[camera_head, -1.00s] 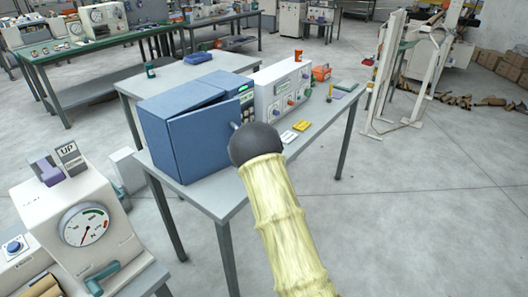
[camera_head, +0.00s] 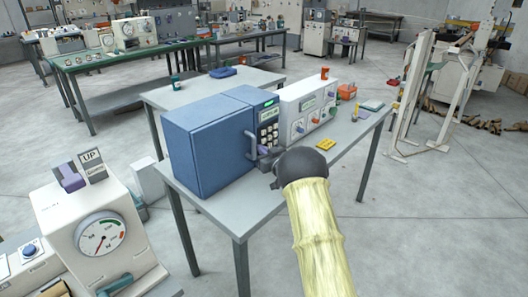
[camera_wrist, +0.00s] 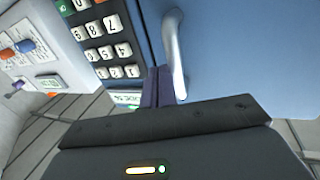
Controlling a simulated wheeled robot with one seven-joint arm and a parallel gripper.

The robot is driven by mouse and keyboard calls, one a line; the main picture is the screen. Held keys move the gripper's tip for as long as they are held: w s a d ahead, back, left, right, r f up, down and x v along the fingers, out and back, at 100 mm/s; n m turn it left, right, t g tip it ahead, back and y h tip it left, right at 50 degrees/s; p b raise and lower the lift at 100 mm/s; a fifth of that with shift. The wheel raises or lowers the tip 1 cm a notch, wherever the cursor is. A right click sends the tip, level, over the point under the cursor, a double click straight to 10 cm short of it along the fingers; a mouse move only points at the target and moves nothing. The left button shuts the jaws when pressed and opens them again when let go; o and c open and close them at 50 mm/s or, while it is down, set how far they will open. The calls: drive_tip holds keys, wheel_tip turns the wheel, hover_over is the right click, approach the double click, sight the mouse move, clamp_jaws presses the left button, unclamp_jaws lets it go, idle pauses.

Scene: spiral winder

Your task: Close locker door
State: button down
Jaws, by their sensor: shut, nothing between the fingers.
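The blue locker (camera_head: 192,145) stands on the grey table. Its door (camera_head: 232,150) looks flush, or nearly so, beside the keypad panel (camera_head: 267,125); a small gap cannot be ruled out. The door handle (camera_head: 250,146) is on the door's edge nearest the keypad. In the wrist view the silver handle (camera_wrist: 175,55) stands just right of my fingers, with the blue door (camera_wrist: 245,50) behind it and the keypad (camera_wrist: 100,40) to the left. My gripper (camera_wrist: 158,87) is shut and empty, close beside the handle; whether it touches is unclear. My wrist hides part of the table.
A white device (camera_head: 308,105) with knobs stands right of the keypad, with a yellow item (camera_head: 326,144) in front. A gauge machine (camera_head: 95,235) stands at lower left. The grey table (camera_head: 215,215) is bare in front of the locker.

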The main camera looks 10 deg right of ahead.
drive_tip(key=s+d+b, duration=0.2)
drive_tip(key=s+d, duration=0.7)
drive_tip(key=d, duration=0.1)
drive_tip(key=shift+d, duration=0.35)
